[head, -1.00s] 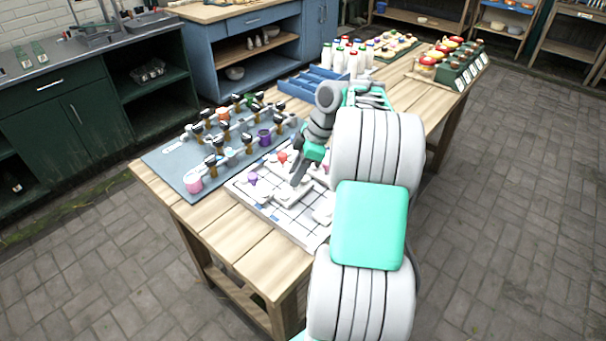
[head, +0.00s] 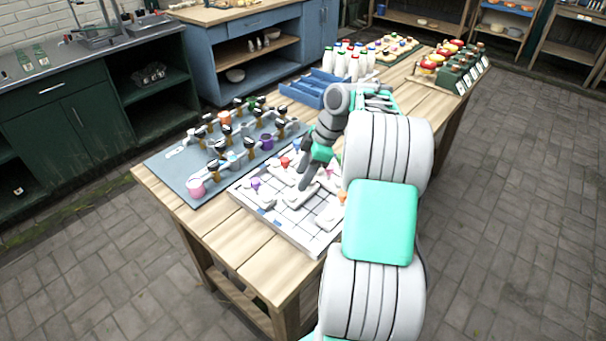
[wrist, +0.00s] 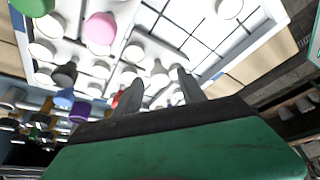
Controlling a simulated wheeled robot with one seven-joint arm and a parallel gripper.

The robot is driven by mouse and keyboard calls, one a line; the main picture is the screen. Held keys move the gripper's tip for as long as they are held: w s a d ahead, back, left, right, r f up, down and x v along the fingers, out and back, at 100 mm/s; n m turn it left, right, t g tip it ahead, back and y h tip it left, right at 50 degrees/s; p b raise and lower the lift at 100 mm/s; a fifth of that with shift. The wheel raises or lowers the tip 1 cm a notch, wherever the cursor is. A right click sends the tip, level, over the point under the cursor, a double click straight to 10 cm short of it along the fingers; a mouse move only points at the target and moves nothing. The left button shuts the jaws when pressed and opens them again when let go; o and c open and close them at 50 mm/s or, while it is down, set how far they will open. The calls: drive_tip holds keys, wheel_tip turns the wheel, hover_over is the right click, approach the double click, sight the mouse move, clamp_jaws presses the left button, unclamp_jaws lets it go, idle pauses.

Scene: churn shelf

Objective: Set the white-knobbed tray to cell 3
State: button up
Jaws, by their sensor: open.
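A white gridded board (head: 318,240) lies on the wooden table, with several white trays on it bearing coloured knobs. My gripper (head: 304,186) is low over the board, beside a white tray (head: 297,199). In the wrist view my gripper (wrist: 160,92) has its two fingers apart, with pale round shapes beyond them and nothing clearly held. A pink knob (wrist: 100,28), a purple one (wrist: 80,111) and several white round shapes show there. I cannot tell which is the white knob. My arm hides the board's right part. No cell numbers are readable.
Behind stand a blue divided tray (head: 312,87) and several white bottles (head: 340,62). A bare table strip (head: 235,255) runs along the front.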

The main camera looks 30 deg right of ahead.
drive_tip(key=p+v, duration=0.2)
drive_tip(key=v, duration=0.5)
drive_tip(key=shift+r, duration=0.35)
drive_tip(key=shift+d, duration=0.1)
